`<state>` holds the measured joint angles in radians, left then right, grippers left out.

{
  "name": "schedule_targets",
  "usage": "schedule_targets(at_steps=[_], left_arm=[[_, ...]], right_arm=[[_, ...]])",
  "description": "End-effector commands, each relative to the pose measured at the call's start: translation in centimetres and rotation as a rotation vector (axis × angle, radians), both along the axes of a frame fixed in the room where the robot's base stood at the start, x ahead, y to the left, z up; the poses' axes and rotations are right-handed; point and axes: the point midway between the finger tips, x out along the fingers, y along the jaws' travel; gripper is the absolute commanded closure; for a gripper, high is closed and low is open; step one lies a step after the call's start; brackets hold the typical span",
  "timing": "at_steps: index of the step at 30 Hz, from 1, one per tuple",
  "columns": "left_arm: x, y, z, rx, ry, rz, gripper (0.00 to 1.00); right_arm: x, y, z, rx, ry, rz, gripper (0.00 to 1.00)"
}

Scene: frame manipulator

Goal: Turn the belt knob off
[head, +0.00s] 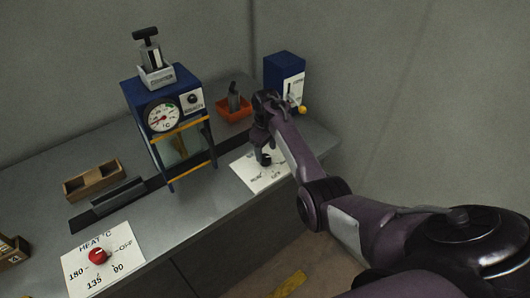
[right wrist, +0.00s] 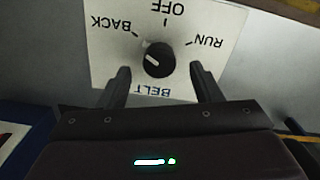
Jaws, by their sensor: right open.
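The belt knob (right wrist: 159,59) is a round black dial on a white card (right wrist: 225,20) marked BACK, OFF and RUN. A white mark shows on the knob's left side in the right wrist view, on the BACK side and away from the OFF tick. My right gripper (right wrist: 163,80) is open, its two fingers apart on either side of the knob's near edge, with nothing gripped. In the head view my right gripper (head: 264,150) is over the card (head: 247,167), and I cannot clearly make out the knob there. My left gripper is not in view.
A blue frame with a gauge (head: 162,116) stands left of the card. A blue box with a yellow-tipped lever (head: 302,110) and an orange tray (head: 233,113) are behind. A red heat knob (head: 97,256) and a wooden tray (head: 93,181) are on the left.

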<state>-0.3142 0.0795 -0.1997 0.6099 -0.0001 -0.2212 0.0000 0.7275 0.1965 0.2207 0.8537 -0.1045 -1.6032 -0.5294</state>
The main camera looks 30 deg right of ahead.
Motion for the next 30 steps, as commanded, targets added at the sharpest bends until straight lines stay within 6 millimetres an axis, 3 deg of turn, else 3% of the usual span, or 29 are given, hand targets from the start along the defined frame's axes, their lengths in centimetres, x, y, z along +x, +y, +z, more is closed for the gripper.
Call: schedule_targets(at_steps=[6,12,16,26,30], left_arm=[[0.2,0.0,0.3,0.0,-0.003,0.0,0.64],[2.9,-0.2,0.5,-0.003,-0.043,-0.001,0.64],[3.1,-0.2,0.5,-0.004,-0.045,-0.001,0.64],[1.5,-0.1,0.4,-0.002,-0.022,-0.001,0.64],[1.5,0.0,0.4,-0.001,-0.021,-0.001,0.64]], right_arm=[[0.0,0.0,-2.5,0.0,0.0,0.001,0.41],[0.0,0.0,-2.9,-0.001,0.0,0.001,0.41],[0.0,0.0,-2.9,-0.001,0.0,0.001,0.41],[0.0,0.0,-2.9,-0.001,0.0,0.001,0.84],[0.0,0.0,-2.9,-0.001,0.0,-0.003,0.86]])
